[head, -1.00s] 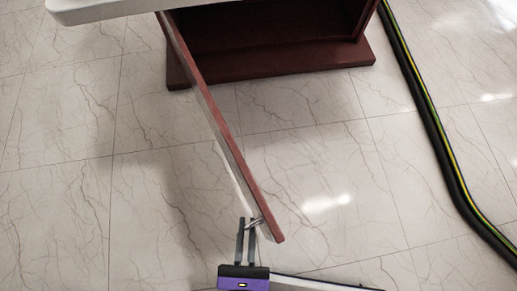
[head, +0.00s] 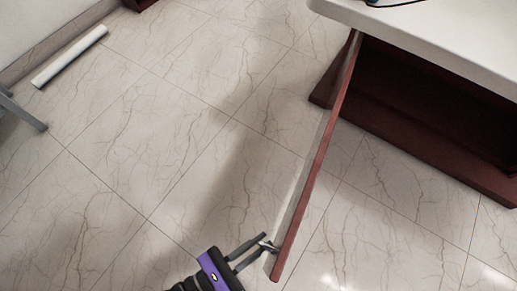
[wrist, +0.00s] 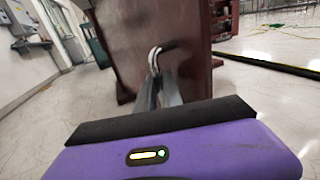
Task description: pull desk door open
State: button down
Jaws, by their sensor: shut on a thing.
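The desk door (head: 312,170) stands swung out from the dark red desk (head: 425,115), and the open cabinet inside shows to its right. The door's metal handle (head: 269,245) is near its free end, on the left face. My gripper (head: 261,246) is shut on the handle. In the wrist view the curved silver handle (wrist: 154,58) sits at the tips of my gripper (wrist: 157,76), in front of the reddish-brown door face (wrist: 125,35). The fingers partly hide the handle.
The white desktop (head: 430,38) overhangs the cabinet at upper right. A white tube (head: 70,56) lies by the wall at upper left, near a grey metal leg (head: 22,112). The tiled floor left of the door is clear.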

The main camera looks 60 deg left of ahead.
jog(key=shift+w+a+r, duration=0.15)
jog(key=shift+r, duration=0.1)
jog(key=c, duration=1.6)
grip_release()
jog(key=shift+c, duration=0.2)
jog(key=shift+o, duration=0.7)
jog(key=shift+f, duration=0.1)
jog(key=s+p, duration=0.2)
jog(key=s, duration=0.6)
jog(key=shift+d, duration=0.35)
